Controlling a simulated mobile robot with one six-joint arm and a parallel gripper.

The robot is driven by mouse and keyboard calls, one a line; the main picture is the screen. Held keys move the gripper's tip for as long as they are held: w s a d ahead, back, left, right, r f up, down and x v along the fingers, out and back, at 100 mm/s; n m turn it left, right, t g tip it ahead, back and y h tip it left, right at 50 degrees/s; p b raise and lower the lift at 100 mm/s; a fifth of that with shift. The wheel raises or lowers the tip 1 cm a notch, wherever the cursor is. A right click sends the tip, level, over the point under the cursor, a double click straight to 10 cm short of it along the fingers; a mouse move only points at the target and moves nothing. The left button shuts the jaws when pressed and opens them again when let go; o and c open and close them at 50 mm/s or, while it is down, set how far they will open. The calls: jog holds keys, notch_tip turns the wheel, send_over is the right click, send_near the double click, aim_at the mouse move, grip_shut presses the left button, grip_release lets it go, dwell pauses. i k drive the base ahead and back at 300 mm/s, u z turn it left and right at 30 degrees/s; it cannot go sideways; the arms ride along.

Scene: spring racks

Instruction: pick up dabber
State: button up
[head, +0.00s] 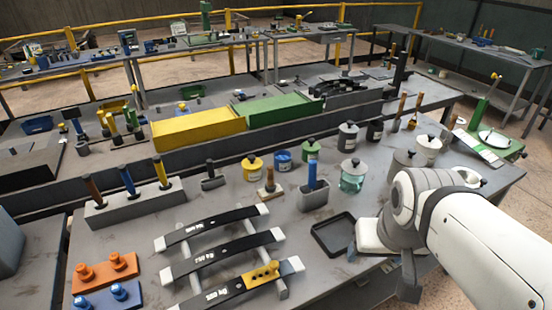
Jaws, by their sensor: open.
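I cannot tell for sure which item is the dabber. One candidate is a blue-handled tool (312,174) standing upright in a grey holder (314,198) at the middle of the bench. Another is a small wooden-based piece with an upright stem (269,187) just left of it. A dark-handled piece in a low grey block (212,179) stands further left. My gripper (408,288) hangs low at the bench's front right, apart from all three. It is open, with its jaws mostly hidden, and I see nothing held in it.
A black tray (318,243) and a white pad (369,238) lie left of my arm. Jars, including a clear teal one (352,181), stand behind. Curved leaf springs on a rack (222,262) fill the front left. A block with several upright tools (135,208) stands beyond.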

aim_at(270, 187)
jog(key=u, duration=0.45)
jog(key=k, duration=1.35)
jog(key=z, duration=0.05)
jog(key=i, duration=1.8)
jog(key=u, duration=0.6)
